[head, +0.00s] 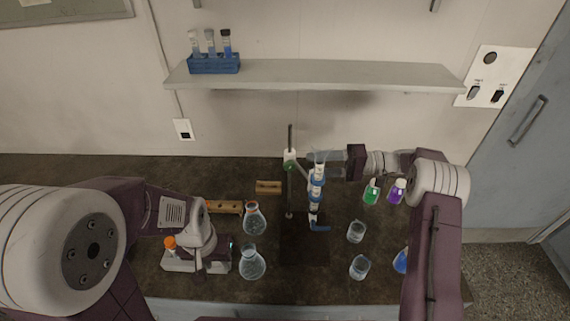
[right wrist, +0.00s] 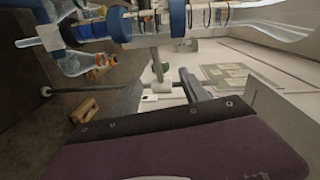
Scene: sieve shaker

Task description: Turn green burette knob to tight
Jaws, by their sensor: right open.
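A small green knob (head: 289,166) sits on the white clamp head of the burette stand rod (head: 290,140); it also shows green behind the burette in the right wrist view (right wrist: 164,67). The glass burette (head: 316,188) with blue bands stands upright just right of the rod, with a blue tap (head: 320,228) at its lower end. My right gripper (head: 330,166) reaches in from the right, open, beside the upper burette and a short way right of the knob. My left gripper (head: 203,252) hangs low at the left, over a white device; its jaws are unclear.
Flasks (head: 252,263) stand left of the burette; beakers (head: 356,232) stand to its right. Green (head: 371,194) and purple (head: 397,191) liquid containers stand near my right arm. Wooden blocks (head: 268,187) lie behind. A shelf (head: 320,75) with a blue tube rack (head: 214,65) runs above.

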